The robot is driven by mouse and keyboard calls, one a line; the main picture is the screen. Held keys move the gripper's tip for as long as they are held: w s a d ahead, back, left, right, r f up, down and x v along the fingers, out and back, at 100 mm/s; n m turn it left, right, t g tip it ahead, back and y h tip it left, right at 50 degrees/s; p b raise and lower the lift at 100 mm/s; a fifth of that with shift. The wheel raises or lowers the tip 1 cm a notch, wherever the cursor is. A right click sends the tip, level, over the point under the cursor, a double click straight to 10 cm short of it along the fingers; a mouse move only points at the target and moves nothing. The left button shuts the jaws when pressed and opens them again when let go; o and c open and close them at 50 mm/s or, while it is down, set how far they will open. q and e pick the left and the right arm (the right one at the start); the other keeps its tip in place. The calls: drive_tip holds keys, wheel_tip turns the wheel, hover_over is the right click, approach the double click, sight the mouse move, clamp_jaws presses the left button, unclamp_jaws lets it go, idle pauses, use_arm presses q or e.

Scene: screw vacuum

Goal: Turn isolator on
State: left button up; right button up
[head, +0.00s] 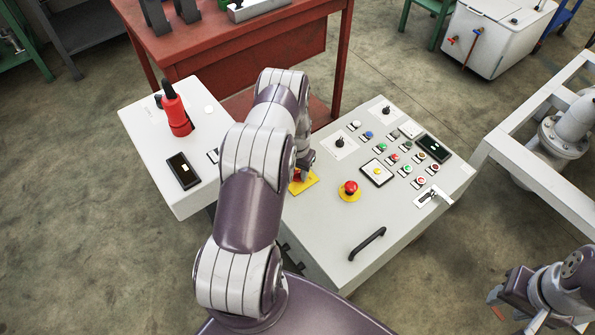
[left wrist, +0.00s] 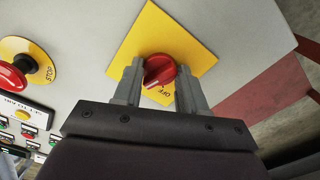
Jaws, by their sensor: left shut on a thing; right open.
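The isolator is a red rotary knob (left wrist: 159,70) on a yellow plate (left wrist: 185,35) fixed to the grey console. "OFF" is printed on the plate beside the knob. In the head view the yellow plate (head: 306,184) shows beside my left gripper (head: 300,174), and my arm partly hides the knob. In the left wrist view my left gripper (left wrist: 159,75) is shut on the knob, one finger on each side. My right gripper (head: 506,297) is open and empty at the lower right of the head view, away from the console.
A red emergency stop button (head: 350,188) on a yellow disc sits right of the isolator. Several small buttons, a black handle (head: 367,244) and a lever (head: 433,198) stand on the console. A red-and-black device (head: 176,115) rises from the left panel.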

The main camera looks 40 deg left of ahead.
sight(297, 172)
use_arm(q)
drive_tip(key=m, duration=0.5)
idle(0.6)
drive_tip(key=o, duration=1.1)
drive_tip(key=shift+c, duration=0.2)
wheel_tip(297, 172, up, 13)
drive_tip(key=p, duration=0.2)
drive_tip(key=shift+f, duration=0.15)
